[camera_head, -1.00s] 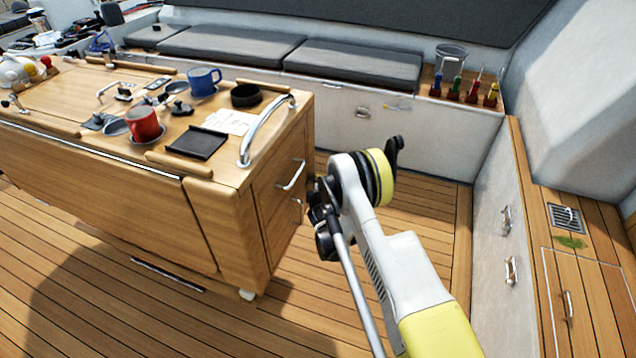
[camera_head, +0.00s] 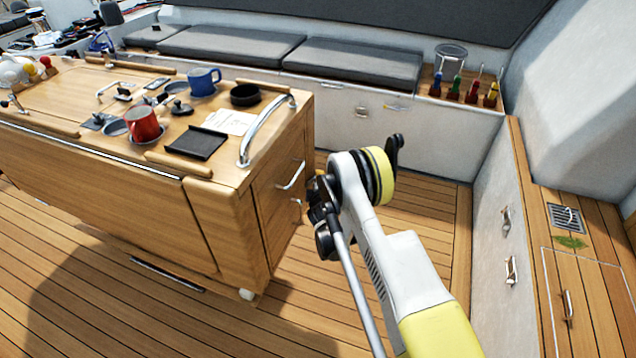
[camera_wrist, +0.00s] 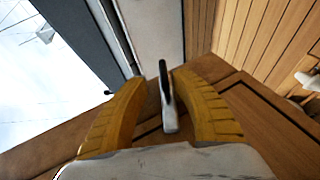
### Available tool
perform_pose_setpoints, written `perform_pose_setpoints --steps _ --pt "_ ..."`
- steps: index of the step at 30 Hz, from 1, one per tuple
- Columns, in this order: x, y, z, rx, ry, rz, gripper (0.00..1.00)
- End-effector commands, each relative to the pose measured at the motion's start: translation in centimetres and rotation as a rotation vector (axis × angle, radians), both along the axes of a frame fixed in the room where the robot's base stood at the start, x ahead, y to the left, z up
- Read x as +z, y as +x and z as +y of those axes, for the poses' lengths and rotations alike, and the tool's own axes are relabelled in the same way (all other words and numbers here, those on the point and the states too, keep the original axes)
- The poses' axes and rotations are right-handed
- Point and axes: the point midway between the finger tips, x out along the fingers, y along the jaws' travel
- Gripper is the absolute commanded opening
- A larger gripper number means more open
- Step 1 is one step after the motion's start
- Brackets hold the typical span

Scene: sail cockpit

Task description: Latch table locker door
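The wooden table (camera_head: 212,215) stands at the left in the head view. Its locker door (camera_head: 272,205) is on the end face towards my arm and looks flush with the frame. A metal handle (camera_head: 291,176) is on that end, with a smaller fitting (camera_head: 297,202) below it, partly hidden by my wrist. In the wrist view, my gripper (camera_wrist: 162,80) has its two yellow fingers apart. A slim dark and silver lever (camera_wrist: 167,98) stands between them, nearer the right finger. I cannot tell whether they touch. The head view hides my fingers behind my arm.
A red mug (camera_head: 143,123), a blue mug (camera_head: 203,80) and a black tray (camera_head: 196,142) are on the table top. A curved metal rail (camera_head: 247,145) rises at its near corner. White lockers with cushions (camera_head: 352,62) run behind. The wooden floor right of the table is clear.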

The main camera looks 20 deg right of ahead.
Motion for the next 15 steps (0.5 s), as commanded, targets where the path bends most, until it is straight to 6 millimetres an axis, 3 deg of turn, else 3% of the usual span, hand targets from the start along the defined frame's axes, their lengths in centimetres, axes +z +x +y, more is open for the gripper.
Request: perform_pose_setpoints --steps 9,15 --pt "6.3 0.0 0.0 0.000 0.000 -0.001 0.32" --pt "8.8 0.0 0.0 0.000 0.000 0.000 0.32"
